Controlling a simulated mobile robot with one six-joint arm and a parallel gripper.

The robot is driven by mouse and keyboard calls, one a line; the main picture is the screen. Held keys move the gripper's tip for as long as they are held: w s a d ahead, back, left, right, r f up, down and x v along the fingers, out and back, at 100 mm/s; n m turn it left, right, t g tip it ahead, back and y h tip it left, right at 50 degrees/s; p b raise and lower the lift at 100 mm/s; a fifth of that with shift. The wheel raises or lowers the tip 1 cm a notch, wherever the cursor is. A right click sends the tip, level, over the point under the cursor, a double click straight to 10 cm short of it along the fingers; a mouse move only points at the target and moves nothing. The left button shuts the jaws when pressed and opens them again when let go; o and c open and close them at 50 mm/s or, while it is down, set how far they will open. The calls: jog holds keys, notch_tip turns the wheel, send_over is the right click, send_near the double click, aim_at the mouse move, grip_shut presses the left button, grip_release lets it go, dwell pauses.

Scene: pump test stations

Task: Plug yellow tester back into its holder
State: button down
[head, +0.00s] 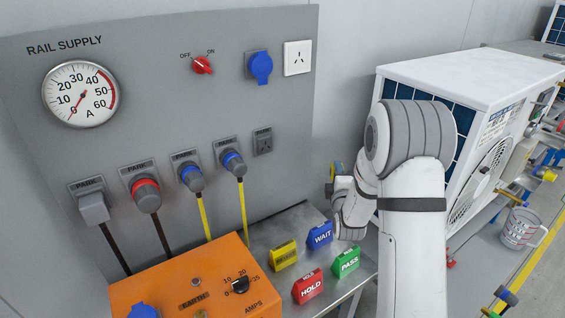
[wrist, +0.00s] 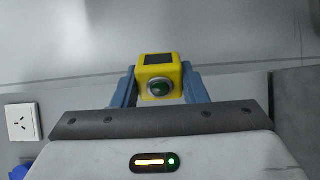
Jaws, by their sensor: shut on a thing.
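The yellow tester (wrist: 157,69), a small block with a dark window and a round green button, is between the blue-grey fingers of my gripper (wrist: 158,82) in the wrist view. The gripper is shut on it. In the head view my gripper (head: 335,176) is right of the grey panel, above the metal bench; the tester is mostly hidden there.
Several parked plugs (head: 146,194) with cables hang left of the socket. A white wall outlet (head: 298,58) and blue socket (head: 260,67) are above. Coloured blocks, such as WAIT (head: 320,236), lie on the bench (head: 275,222). An outdoor unit (head: 470,65) stands right of my arm.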

jog(key=s+a+r+y, duration=0.3)
jog(key=a+r+y, duration=0.3)
jog(key=a, duration=0.3)
jog(key=m+g+y, duration=0.1)
jog(key=g+y, duration=0.2)
jog(key=y, duration=0.1)
send_near(266, 146)
jog(key=shift+p+x, duration=1.65)
jog(key=shift+x, duration=1.1)
jog(key=shift+s+a+r+b, duration=0.1)
jog(key=shift+s+b, duration=0.05)
jog(key=shift+b, duration=0.5)
jog(key=shift+w+a+b, duration=0.15)
jog(key=shift+w+b, duration=0.2)
jog(key=shift+b, duration=1.4)
jog(key=shift+w+a, duration=0.1)
jog(key=shift+w, duration=0.05)
dwell(0.4)
jog(key=c, duration=0.8)
grip_release()
